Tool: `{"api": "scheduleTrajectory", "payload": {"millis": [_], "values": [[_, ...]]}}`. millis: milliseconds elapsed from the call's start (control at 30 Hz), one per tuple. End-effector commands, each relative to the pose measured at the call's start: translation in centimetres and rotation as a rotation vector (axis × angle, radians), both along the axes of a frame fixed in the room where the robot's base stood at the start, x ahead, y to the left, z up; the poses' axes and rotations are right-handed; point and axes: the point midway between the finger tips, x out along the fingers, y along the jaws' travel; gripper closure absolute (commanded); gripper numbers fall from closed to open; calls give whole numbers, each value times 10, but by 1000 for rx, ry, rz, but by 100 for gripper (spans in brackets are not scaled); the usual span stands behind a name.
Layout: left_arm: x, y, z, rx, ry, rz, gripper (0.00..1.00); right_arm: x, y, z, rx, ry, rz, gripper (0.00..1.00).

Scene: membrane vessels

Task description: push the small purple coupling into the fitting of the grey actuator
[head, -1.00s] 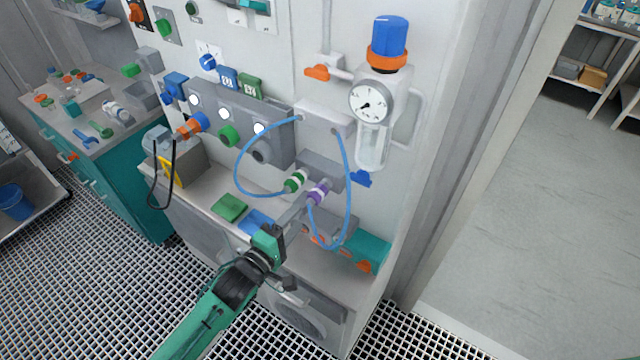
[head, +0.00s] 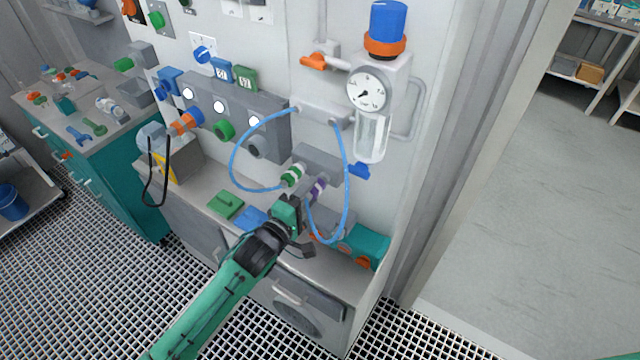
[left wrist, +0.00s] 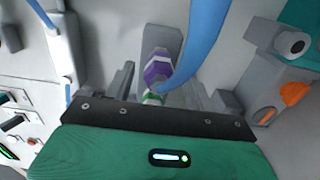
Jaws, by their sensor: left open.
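The small purple coupling (head: 317,188) has a pale ring and points out of the grey actuator block (head: 320,160) on the wall panel. A blue hose (head: 346,190) loops down beside it. I cannot tell how deep the coupling sits in the fitting. My left gripper (head: 306,204) is open and empty, just in front of and below the coupling. In the left wrist view the purple coupling (left wrist: 157,68) shows ahead, between the grey fingers, with the blue hose (left wrist: 206,40) passing close on its right. My right gripper is not in view.
A green-and-white coupling (head: 292,175) sits left of the purple one. A teal cylinder with orange parts (head: 366,246) lies on the ledge to the right. Green (head: 226,204) and blue (head: 250,218) pads lie to the left. A gauge (head: 368,92) hangs above.

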Motion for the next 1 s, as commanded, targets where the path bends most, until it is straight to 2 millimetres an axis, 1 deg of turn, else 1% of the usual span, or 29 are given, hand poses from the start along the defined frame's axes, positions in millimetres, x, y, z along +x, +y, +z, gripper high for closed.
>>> {"api": "scheduleTrajectory", "payload": {"millis": [100,267,800,1000], "values": [[9,-6,0,-1,-1,0,45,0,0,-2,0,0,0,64],[14,-10,-1,1,1,0,45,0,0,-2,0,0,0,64],[14,-10,0,1,1,0,45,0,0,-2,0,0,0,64],[14,-10,1,1,1,0,45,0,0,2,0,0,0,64]]}}
